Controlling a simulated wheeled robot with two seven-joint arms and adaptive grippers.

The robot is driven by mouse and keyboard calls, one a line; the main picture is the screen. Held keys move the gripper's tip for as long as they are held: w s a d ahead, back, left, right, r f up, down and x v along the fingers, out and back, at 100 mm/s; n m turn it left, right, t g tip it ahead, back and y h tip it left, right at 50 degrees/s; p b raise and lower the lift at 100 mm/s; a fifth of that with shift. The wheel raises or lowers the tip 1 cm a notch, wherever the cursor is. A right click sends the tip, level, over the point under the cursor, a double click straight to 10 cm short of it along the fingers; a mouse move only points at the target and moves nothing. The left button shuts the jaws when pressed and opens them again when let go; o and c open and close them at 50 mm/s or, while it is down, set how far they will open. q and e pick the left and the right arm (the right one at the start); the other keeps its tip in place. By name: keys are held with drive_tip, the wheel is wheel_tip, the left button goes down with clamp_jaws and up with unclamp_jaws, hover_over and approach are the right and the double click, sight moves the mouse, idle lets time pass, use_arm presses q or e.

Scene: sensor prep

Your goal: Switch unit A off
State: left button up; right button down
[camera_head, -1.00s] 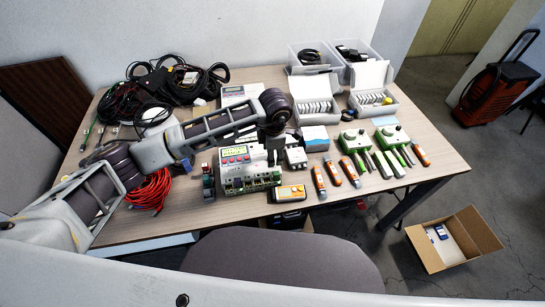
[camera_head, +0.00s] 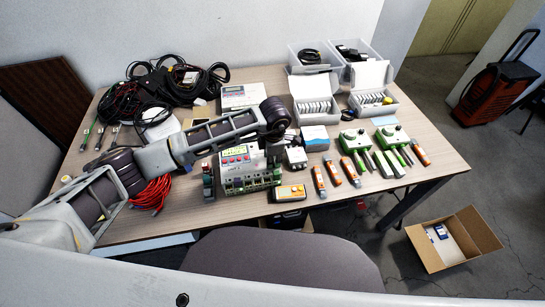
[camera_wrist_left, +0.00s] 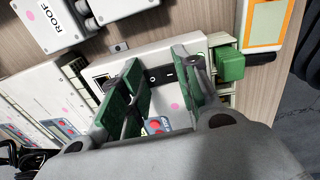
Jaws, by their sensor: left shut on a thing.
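A white control unit (camera_head: 238,170) with red buttons and green terminals stands at the table's front middle. I cannot read a unit letter on it. In the head view my left gripper (camera_head: 277,143) points down at the unit's right side, partly hidden by my wrist. In the left wrist view my left gripper (camera_wrist_left: 160,68) has its green-padded fingers on either side of a black rocker switch (camera_wrist_left: 156,77) on a white housing (camera_wrist_left: 175,98) with a pink dot. My right gripper is out of view.
A second white device (camera_head: 240,94) is behind. Red cable (camera_head: 152,194) lies at left.

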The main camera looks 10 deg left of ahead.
use_arm(q)
drive_tip(key=shift+c, duration=0.7)
drive_tip(key=shift+w+g, duration=0.1)
drive_tip(key=shift+g, duration=0.2)
drive_tip(key=shift+g+b, duration=0.3)
drive_tip(key=shift+g, duration=0.1)
drive_tip(key=o, duration=0.6)
drive_tip(key=shift+w, duration=0.1)
drive_tip(key=o, duration=0.4)
drive_tip(key=shift+r, duration=1.1)
wheel_tip(320, 180, up, 10)
drive_tip(key=shift+f, duration=0.1)
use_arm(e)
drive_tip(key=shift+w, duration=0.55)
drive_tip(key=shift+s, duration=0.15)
